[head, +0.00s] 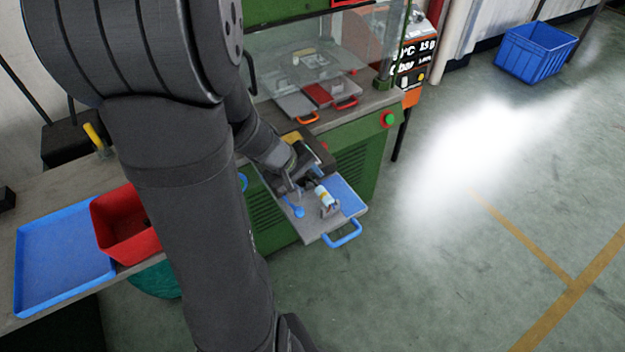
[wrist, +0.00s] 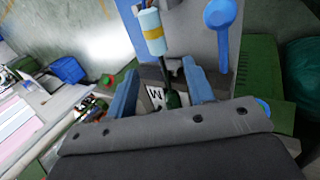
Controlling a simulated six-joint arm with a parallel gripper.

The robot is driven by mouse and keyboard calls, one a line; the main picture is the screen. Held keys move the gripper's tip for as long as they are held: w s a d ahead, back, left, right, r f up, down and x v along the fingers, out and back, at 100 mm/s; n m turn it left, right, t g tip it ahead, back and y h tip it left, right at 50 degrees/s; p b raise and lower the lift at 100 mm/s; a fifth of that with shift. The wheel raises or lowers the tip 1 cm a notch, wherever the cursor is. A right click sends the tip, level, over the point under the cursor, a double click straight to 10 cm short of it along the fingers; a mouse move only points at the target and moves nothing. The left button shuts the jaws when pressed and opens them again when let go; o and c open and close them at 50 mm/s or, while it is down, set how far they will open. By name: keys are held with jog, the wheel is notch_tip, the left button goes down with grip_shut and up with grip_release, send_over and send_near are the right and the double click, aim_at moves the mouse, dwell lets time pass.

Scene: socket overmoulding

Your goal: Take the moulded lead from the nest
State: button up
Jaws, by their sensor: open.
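My gripper (head: 303,181) is low over the pulled-out slide tray (head: 315,228). In the wrist view, its two blue fingers (wrist: 160,78) stand apart on either side of a dark lead piece (wrist: 173,99), with a gap showing at the sides. A thin dark cable runs from that piece to a light-blue and cream cylinder (wrist: 152,32), apparently the lead's other end. The cylinder (head: 325,196) also lies on the tray in the head view. The nest is mostly hidden by the gripper. A blue round-ended lever (wrist: 220,14) is beside the lead.
The green machine (head: 352,160) stands behind the tray, with orange- and red-handled plates on its bench. The tray has a blue front handle (head: 343,234). A red bin (head: 122,222) and blue flat tray (head: 60,258) are at left. A blue crate (head: 536,52) is on the floor.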

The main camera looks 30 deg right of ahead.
aim_at(318, 189)
jog(key=d+f, duration=0.1)
jog(key=s+f, duration=0.1)
jog(key=f, duration=0.1)
jog(key=shift+d, duration=0.35)
jog(key=shift+x, duration=0.85)
jog(key=shift+c, duration=0.2)
grip_shut()
